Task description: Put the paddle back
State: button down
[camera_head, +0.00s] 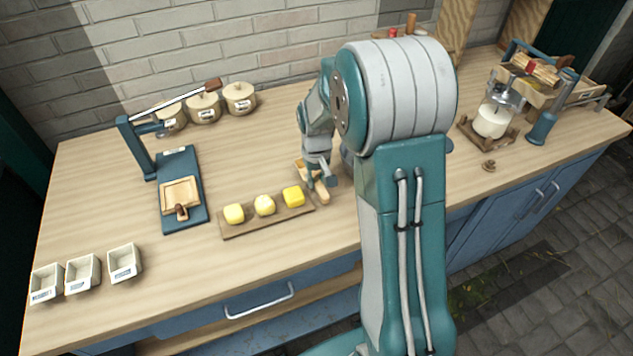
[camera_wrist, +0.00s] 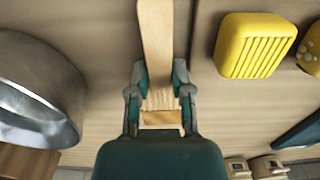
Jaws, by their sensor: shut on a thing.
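My gripper (camera_wrist: 160,95) is shut on a pale wooden paddle (camera_wrist: 156,40), with one finger on either side of it. In the wrist view the paddle points up and away from the palm. In the head view my gripper (camera_head: 319,176) is over the middle of the counter, and part of the paddle (camera_head: 323,193) shows at its fingers. It is just right of a wooden board (camera_head: 240,227) bearing yellow butter pieces (camera_head: 264,205). A ridged butter piece (camera_wrist: 255,45) shows to the right in the wrist view. I cannot tell whether the paddle touches the counter.
A blue press (camera_head: 180,215), lidded pots (camera_head: 204,107) and small white trays (camera_head: 82,272) stand at left. A glass churn (camera_head: 493,117) and wooden crate (camera_head: 538,92) stand at right.

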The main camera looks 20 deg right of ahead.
aim_at(316, 180)
jog(key=shift+f, duration=0.65)
jog(key=c, duration=0.8)
grip_release()
notch_tip(316, 180, up, 12)
jog(key=f, duration=0.1)
jog(key=s+a+r+t, duration=0.3)
jog(key=s+a+r, duration=0.1)
jog(key=s+r, duration=0.65)
jog(key=s+a+t, duration=0.1)
jog(key=s, duration=0.3)
jog(key=s+a, duration=0.1)
jog(key=s, duration=0.3)
jog(key=s+a+t, duration=0.1)
jog(key=s, duration=0.3)
jog(key=shift+s+r+t, duration=0.3)
jog(key=shift+s+r, duration=0.05)
jog(key=shift+s, duration=0.05)
